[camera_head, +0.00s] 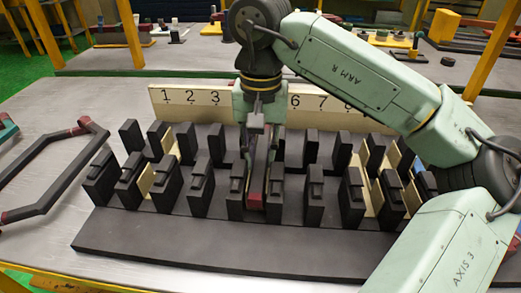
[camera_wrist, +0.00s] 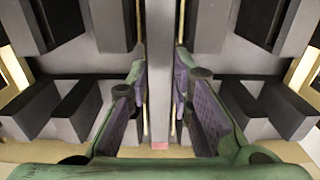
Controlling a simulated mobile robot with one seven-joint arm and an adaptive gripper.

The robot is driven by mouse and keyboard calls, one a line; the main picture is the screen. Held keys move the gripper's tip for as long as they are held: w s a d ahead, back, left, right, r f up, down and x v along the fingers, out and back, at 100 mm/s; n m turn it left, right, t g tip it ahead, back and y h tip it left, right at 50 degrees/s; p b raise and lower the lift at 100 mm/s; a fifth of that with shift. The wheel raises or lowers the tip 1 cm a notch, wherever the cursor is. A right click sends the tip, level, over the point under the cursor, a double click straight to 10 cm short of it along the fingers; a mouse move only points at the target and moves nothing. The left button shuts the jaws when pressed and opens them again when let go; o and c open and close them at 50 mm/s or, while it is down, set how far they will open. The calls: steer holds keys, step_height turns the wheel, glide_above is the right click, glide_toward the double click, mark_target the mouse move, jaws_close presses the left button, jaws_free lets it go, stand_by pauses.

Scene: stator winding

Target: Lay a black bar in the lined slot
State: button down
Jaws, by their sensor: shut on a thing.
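My gripper (camera_head: 258,130) is above the middle of the black stator block (camera_head: 250,250), in front of the numbered board. It is shut on a black bar (camera_head: 262,165) with a red end, which runs front to back between two rows of teeth. In the wrist view the two purple-padded fingers (camera_wrist: 160,100) stand on either side of the grey-looking bar (camera_wrist: 159,60). Thin cream liner edges (camera_wrist: 139,20) show on both sides of the bar. I cannot tell how deep it sits in the slot. My gripper hides the slot's far part in the head view.
Cream liners (camera_head: 147,178) show in slots at the left, and more (camera_head: 376,195) at the right. A cream board (camera_head: 200,97) with numbers stands behind the block. A black coil with red parts (camera_head: 55,170) lies on the table at the left. Upright black teeth crowd both sides of my gripper.

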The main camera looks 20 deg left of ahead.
mark_target(261, 158)
steer(key=shift+f+b, duration=0.75)
steer(key=shift+f, duration=0.35)
steer(key=shift+f, duration=0.25)
stand_by(0.3)
steer(key=c, duration=1.3)
jaws_free()
steer(key=shift+c, duration=0.2)
steer(key=shift+r, duration=0.15)
steer(key=shift+r+p, duration=0.3)
steer(key=shift+r, duration=0.25)
steer(key=shift+r, duration=0.2)
steer(key=shift+r+p, duration=2.8)
steer(key=shift+r, duration=0.85)
steer(key=shift+r, duration=0.1)
